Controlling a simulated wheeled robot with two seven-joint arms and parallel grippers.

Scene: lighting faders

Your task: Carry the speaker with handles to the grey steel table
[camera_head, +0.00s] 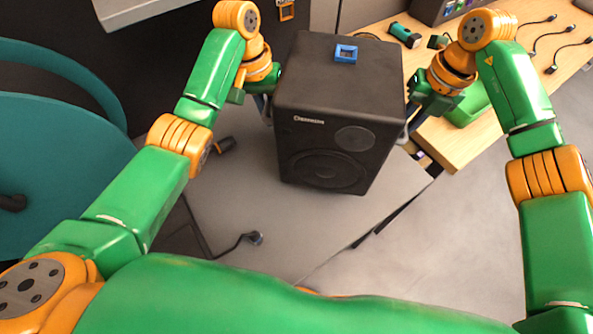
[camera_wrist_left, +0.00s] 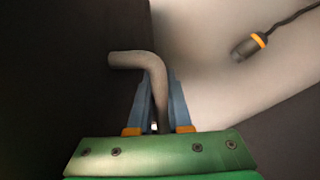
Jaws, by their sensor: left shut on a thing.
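The black speaker (camera_head: 340,100) is in the middle of the head view, upright between my two arms, and appears held above the floor. A small blue square piece (camera_head: 346,53) sits on its top. My left gripper (camera_head: 265,105) is at the speaker's left side. The left wrist view shows its fingers (camera_wrist_left: 160,105) shut on the bent grey handle (camera_wrist_left: 150,65). My right gripper (camera_head: 410,120) is at the speaker's right side by the other handle; its fingers are mostly hidden. A light grey slab edge (camera_head: 135,10) at the upper left looks like the grey steel table.
A wooden table (camera_head: 470,140) with cables, a green tray (camera_head: 468,105) and a teal cylinder (camera_head: 405,35) is at the right, close to the speaker. A teal chair (camera_head: 60,160) stands at the left. Cable ends (camera_head: 250,238) lie on the grey floor.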

